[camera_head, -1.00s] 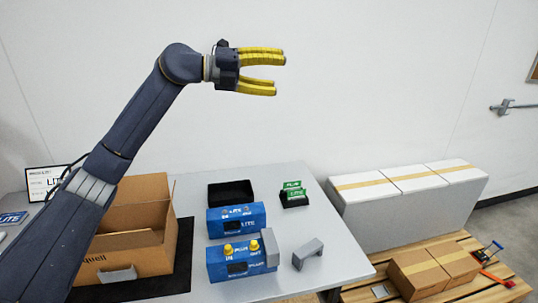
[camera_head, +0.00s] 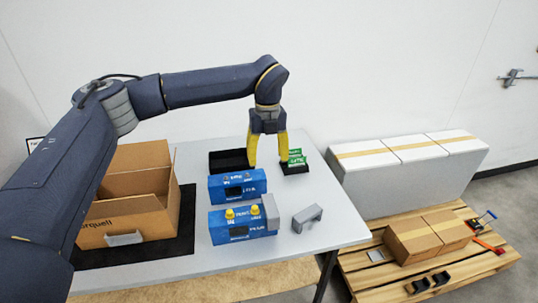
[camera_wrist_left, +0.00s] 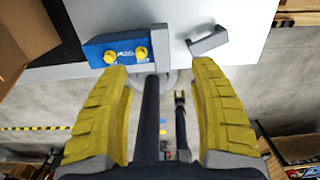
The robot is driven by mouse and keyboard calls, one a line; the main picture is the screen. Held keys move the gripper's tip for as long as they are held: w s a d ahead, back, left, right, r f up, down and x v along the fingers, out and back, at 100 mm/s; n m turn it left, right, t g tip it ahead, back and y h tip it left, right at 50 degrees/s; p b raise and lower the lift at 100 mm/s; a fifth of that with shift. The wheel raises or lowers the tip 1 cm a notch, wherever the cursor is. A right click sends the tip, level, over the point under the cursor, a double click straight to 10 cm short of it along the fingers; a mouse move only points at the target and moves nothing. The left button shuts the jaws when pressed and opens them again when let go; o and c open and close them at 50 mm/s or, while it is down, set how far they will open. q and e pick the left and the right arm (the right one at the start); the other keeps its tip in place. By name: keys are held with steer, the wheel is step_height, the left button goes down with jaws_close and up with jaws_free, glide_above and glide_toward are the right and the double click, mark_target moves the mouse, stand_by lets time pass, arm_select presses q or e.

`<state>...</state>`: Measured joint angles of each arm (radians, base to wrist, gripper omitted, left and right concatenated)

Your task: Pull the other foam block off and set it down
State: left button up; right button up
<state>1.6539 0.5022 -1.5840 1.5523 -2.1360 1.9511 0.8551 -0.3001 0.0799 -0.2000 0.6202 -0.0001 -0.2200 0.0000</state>
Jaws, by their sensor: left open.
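My left gripper (camera_head: 268,163) is open and empty, pointing down above the table's back half. In the left wrist view its yellow fingers (camera_wrist_left: 160,68) are spread apart. The front blue analyser (camera_head: 243,226) has two yellow knobs on top. A grey foam block (camera_head: 269,210) sits on its right end, also seen in the left wrist view (camera_wrist_left: 157,45). The other grey foam block (camera_head: 307,218) lies loose on the table to the right, apart from the analyser. A small yellow-tipped shape, apparently my right gripper (camera_wrist_left: 180,97), shows far below; its opening is unclear.
A second blue unit (camera_head: 237,186) stands behind the front one. Behind are a black tray (camera_head: 229,161) and a green-labelled item (camera_head: 296,162). An open cardboard box (camera_head: 130,210) stands on a black mat at left. The table (camera_head: 335,232) is bare around the loose block.

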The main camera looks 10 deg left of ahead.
mark_target(268, 197)
arm_select(q)
step_height(268, 197, down, 17)
stand_by(0.7)
steer(key=shift+c, duration=0.3)
steer(key=c, duration=1.2)
steer(key=shift+r, duration=0.45)
steer(key=shift+r, duration=3.4)
